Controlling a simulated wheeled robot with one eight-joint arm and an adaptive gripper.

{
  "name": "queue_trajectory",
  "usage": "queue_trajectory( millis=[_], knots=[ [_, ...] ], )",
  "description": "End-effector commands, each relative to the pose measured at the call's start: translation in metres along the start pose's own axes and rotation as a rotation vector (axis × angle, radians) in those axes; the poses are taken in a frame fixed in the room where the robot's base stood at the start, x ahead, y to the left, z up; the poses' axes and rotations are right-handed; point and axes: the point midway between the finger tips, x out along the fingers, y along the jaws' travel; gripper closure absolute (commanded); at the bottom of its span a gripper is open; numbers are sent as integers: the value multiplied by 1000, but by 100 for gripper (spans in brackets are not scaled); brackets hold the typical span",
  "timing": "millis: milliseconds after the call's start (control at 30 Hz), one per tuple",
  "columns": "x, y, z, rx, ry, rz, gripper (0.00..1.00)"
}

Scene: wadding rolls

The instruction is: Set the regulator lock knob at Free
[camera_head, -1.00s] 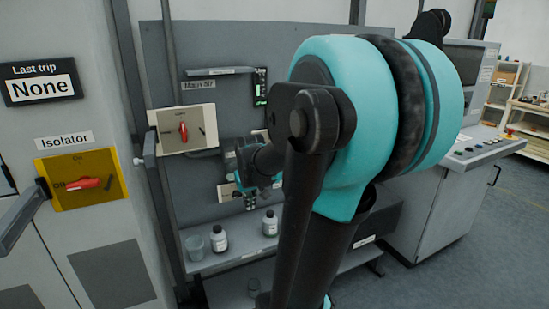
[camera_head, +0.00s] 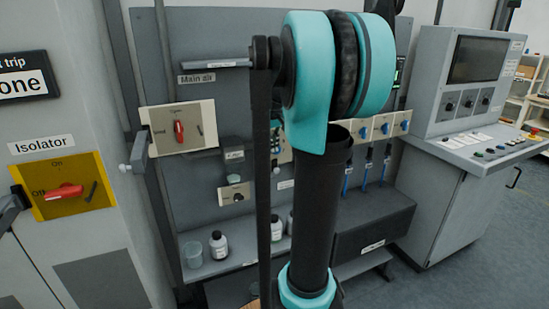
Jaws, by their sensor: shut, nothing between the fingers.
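A small pale plate with a dark round knob (camera_head: 236,194) is on the grey back panel, left of my arm. It sits below a dark grey box with a small label (camera_head: 233,152). I take this knob for the regulator lock knob, but its lettering is too small to read, so its setting cannot be told. My gripper is not visible; my own upright arm covers the middle of the view.
A red-handled switch (camera_head: 179,131) is under the "Main air" label. A yellow isolator plate (camera_head: 105,192) is at left. Bottles (camera_head: 218,245) stand on a shelf. Blue-knobbed plates (camera_head: 382,128) are right of my arm, and a control console (camera_head: 455,150) stands at far right.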

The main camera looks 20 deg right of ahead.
Motion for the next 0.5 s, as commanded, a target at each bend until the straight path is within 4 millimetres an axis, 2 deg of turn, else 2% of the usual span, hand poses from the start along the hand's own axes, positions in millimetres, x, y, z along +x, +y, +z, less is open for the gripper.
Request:
queue_trajectory(
  millis=[500],
  knots=[
    [79,0,0,1,0,0,100]
  ],
)
